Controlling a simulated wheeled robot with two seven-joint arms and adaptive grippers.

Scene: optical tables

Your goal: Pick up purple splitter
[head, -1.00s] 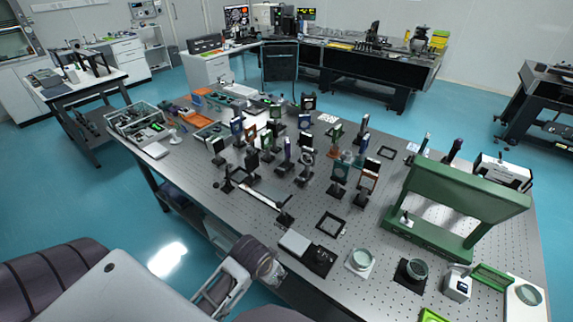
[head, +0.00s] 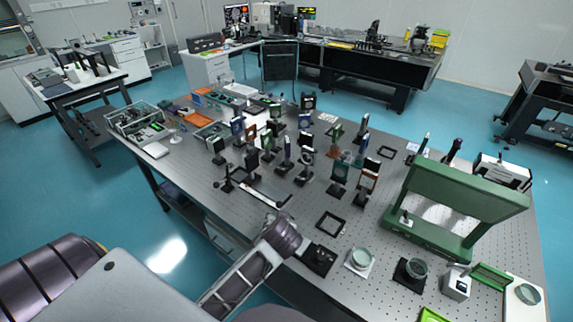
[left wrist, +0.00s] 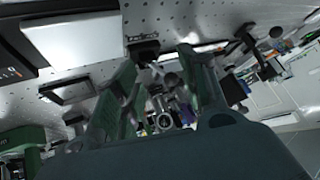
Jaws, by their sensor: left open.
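A slim upright piece with a purple tint (head: 287,148) stands among the optics mounts in the middle of the table. A darker purple post (head: 453,150) stands at the back right, behind the green frame. I cannot tell for certain which is the purple splitter. My left arm reaches over the table's front edge in the head view, with its gripper hidden beyond the wrist. In the left wrist view my left gripper (left wrist: 158,62) has its two fingers apart with nothing held. Mounts show small and unclear between and beyond the fingers. My right gripper is not in view.
Several upright mounts (head: 340,170) crowd the table's middle. A large green frame (head: 455,200) stands at the right. A black square frame (head: 331,222) and a round glass piece (head: 361,258) lie near the front. Bare perforated table (head: 195,180) shows at left.

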